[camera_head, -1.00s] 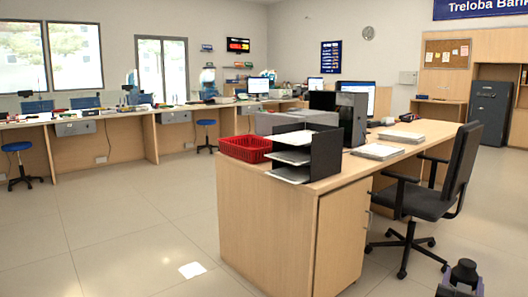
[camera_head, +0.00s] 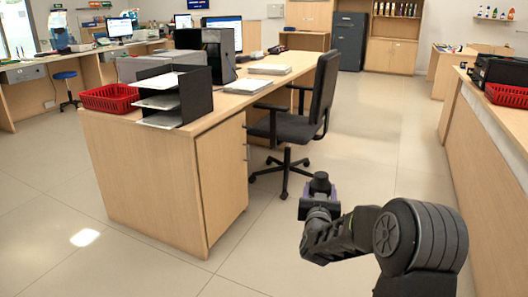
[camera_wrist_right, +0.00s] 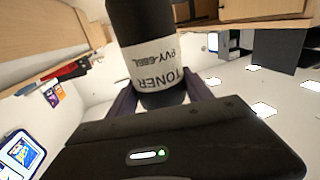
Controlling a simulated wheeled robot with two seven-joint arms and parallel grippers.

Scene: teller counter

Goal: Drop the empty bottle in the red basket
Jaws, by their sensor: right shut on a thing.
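My right gripper (camera_head: 319,202) is at the lower middle of the head view, in front of the desk and above the floor. It is shut on a black bottle (camera_head: 320,183), whose dark top sticks up from the jaws. In the right wrist view the bottle has a white label (camera_wrist_right: 155,65) reading "TONER", with a purple finger on each side. A red basket (camera_head: 110,98) sits on the desk's left end, left of and beyond the gripper. Another red basket (camera_head: 507,95) sits on the counter at the right edge. My left gripper is out of view.
A black paper tray (camera_head: 190,106) stands beside the left basket on the wooden desk (camera_head: 165,160). An office chair (camera_head: 310,105) stands at the desk's right side. A black case (camera_head: 498,72) is near the right basket.

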